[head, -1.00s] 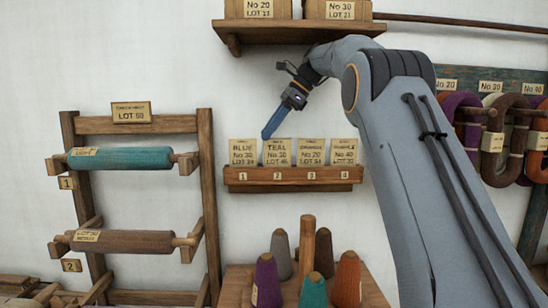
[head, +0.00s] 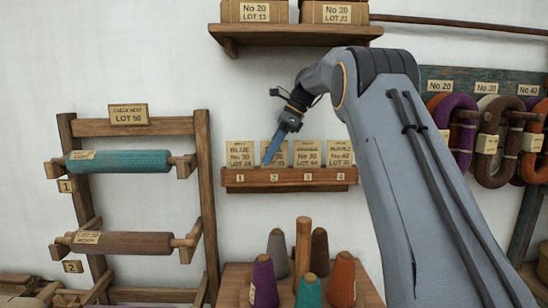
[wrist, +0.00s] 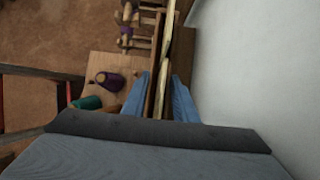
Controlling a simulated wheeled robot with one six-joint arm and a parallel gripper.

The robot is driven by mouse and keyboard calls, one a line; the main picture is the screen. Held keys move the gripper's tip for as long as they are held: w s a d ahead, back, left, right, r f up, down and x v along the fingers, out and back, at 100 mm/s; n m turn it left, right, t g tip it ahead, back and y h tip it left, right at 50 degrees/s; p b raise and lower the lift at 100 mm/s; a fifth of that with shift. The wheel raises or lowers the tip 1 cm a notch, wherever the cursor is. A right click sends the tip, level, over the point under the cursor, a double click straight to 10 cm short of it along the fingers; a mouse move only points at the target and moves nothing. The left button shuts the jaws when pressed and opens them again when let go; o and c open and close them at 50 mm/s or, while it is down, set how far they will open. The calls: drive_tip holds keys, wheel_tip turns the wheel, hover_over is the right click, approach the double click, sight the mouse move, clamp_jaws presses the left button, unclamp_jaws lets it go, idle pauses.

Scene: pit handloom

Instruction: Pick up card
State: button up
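A row of cream cards stands in a wooden wall rack (head: 290,177) with slots numbered 1 to 4. The BLUE card (head: 238,152) is in slot 1. The TEAL card (head: 279,157) is in slot 2, partly hidden by my gripper (head: 267,162). Two more cards, in slot 3 (head: 308,152) and slot 4 (head: 341,153), stand to the right. My gripper points down, its blue fingers overlapping the TEAL card's left part. In the wrist view my gripper (wrist: 163,78) is open, its fingers apart on either side of a thin card edge (wrist: 161,92).
A shelf with boxes (head: 282,32) hangs above the rack. Several yarn cones (head: 263,281) and a wooden post stand on a table below. A roller frame (head: 205,190) stands left, yarn hanks (head: 455,125) hang right. The wall is close behind.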

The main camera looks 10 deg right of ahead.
drive_tip(key=shift+a+f, duration=0.25)
drive_tip(key=shift+f, duration=0.15)
drive_tip(key=shift+w, duration=0.1)
clamp_jaws()
drive_tip(key=shift+r, duration=0.1)
drive_tip(key=shift+r+b, duration=1.1)
drive_tip(key=shift+r, duration=1.9)
drive_tip(key=s+a+b, duration=0.1)
drive_tip(key=s+b, duration=0.3)
drive_tip(key=s, duration=0.5)
drive_tip(key=s+a+b, duration=0.2)
drive_tip(key=s+b, duration=0.3)
drive_tip(key=s, duration=0.3)
drive_tip(key=shift+s+a+r, duration=0.25)
drive_tip(key=shift+s+r, duration=0.1)
drive_tip(key=shift+r, duration=0.1)
